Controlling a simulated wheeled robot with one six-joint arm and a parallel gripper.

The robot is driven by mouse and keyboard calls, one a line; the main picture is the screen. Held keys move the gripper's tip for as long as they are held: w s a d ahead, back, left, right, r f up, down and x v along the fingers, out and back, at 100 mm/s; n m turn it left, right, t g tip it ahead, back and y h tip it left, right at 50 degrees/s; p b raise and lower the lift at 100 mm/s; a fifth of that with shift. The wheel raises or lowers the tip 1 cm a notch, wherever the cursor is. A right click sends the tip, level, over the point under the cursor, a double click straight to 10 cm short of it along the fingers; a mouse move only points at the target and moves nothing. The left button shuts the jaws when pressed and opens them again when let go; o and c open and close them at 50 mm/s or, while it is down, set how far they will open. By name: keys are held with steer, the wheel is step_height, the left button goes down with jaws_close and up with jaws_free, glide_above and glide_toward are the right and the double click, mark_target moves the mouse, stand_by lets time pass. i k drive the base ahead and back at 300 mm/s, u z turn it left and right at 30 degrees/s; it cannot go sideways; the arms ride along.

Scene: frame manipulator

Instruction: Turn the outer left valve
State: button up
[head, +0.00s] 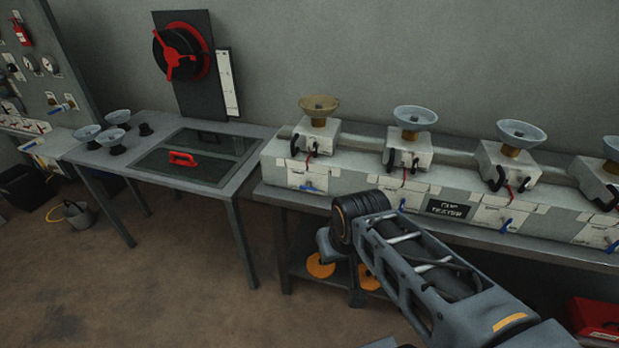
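A row of grey units with dish-shaped tops stands on the long bench on the right. The leftmost unit (315,138) has a tan dish; the others have pale blue dishes. A small blue valve handle (312,188) sits low on the front panel below the leftmost unit, at the outer left of the row. Other blue handles (507,224) show farther right along the same front. My arm (425,260) reaches in from the lower right, its end below and right of the leftmost handle. My gripper's fingers cannot be made out.
A table (237,195) with a dark glass panel and red handle (182,158) stands to the left. A red wheel (178,52) is mounted on the wall panel above it. Orange discs (320,265) lie under the bench. The floor at lower left is mostly clear.

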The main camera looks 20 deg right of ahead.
mark_target(303, 188)
steer(key=i, duration=0.1)
steer(key=z, duration=0.1)
steer(key=k, duration=1.2)
steer(key=u, duration=0.6)
steer(key=i, duration=1.4)
steer(key=z, duration=0.6)
